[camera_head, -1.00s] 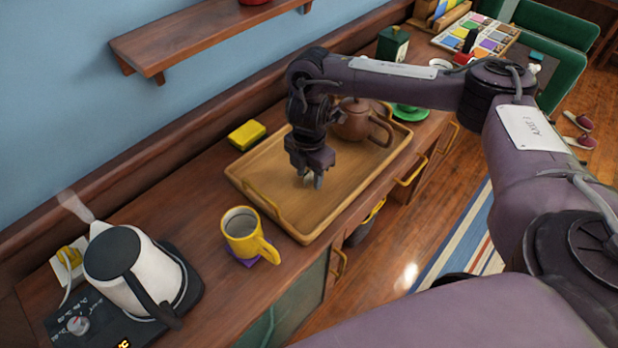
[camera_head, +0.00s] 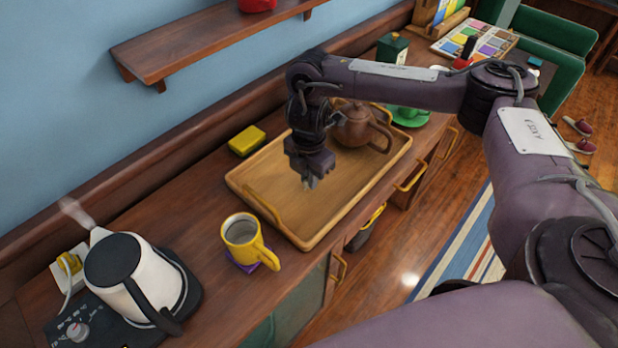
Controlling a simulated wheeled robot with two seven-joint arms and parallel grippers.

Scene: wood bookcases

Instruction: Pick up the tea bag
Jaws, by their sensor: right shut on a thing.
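My right gripper (camera_head: 310,180) is over the wooden tray (camera_head: 345,205), with its fingers pointing down. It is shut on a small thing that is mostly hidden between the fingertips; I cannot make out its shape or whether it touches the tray. No tea bag shows clearly anywhere else in view. The left gripper is not in view.
A brown teapot (camera_head: 358,126) stands at the tray's far end, close to my right arm. A yellow mug (camera_head: 243,236) on a purple coaster and a white kettle (camera_head: 127,270) stand nearer. A yellow box (camera_head: 246,140) lies behind the tray. A shelf (camera_head: 215,42) juts out above.

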